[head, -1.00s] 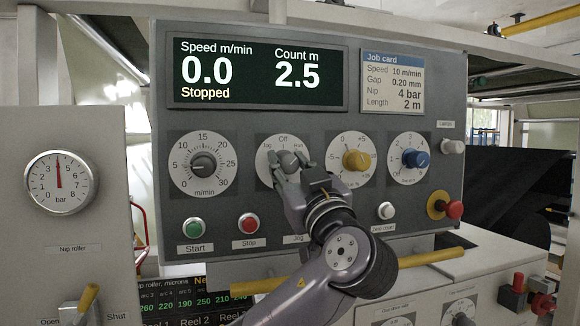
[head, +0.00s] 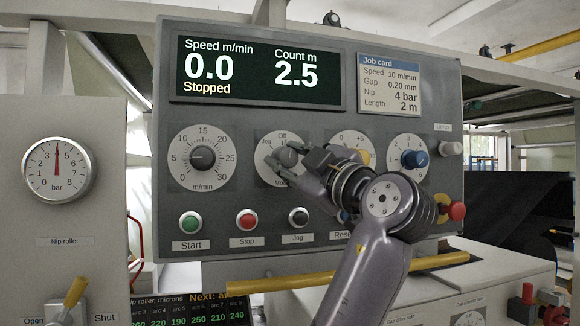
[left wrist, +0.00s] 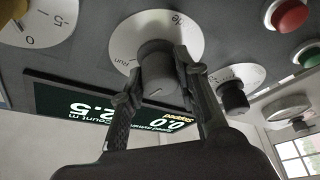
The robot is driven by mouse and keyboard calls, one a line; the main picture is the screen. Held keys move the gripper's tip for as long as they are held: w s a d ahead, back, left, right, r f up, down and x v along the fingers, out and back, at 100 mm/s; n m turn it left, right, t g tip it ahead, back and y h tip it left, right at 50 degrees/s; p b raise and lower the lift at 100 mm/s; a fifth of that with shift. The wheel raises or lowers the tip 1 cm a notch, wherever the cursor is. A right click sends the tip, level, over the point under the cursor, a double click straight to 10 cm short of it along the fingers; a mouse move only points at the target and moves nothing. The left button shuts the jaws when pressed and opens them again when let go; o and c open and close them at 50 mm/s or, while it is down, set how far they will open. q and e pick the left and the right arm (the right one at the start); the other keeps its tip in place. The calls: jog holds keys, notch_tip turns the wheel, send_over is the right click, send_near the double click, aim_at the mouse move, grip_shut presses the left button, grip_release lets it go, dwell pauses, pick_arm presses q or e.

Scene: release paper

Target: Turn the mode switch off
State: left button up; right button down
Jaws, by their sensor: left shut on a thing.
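In the left wrist view the knob (left wrist: 157,72) stands between my two fingers (left wrist: 160,100), with "Run" legible on the round dial (left wrist: 176,32). I cannot make out where the knob points. My right gripper is not in view.
The display (head: 258,74) reads 0.0 m/min, count 2.5 m, "Stopped". Left of the switch is the speed dial (head: 203,157); to its right are a partly covered yellow knob (head: 363,157) and blue knob (head: 414,159). Start (head: 190,221), Stop (head: 246,219) and Jog (head: 298,216) buttons lie below.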

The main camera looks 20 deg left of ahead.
pick_arm(q)
jog(key=shift+n+g, duration=0.4)
jog(key=shift+n, duration=0.6)
jog(key=o, duration=1.2)
jog(key=shift+s+d+f, duration=0.1)
jog(key=shift+s+d, duration=0.1)
jog(key=shift+d, duration=0.1)
jog(key=r+v, duration=0.1)
jog(key=v, duration=0.8)
jog(key=r+v, duration=0.1)
jog(key=v, duration=0.4)
jog(key=shift+s+d+r, duration=0.2)
jog(key=shift+d+r, duration=0.05)
jog(key=shift+r, duration=0.1)
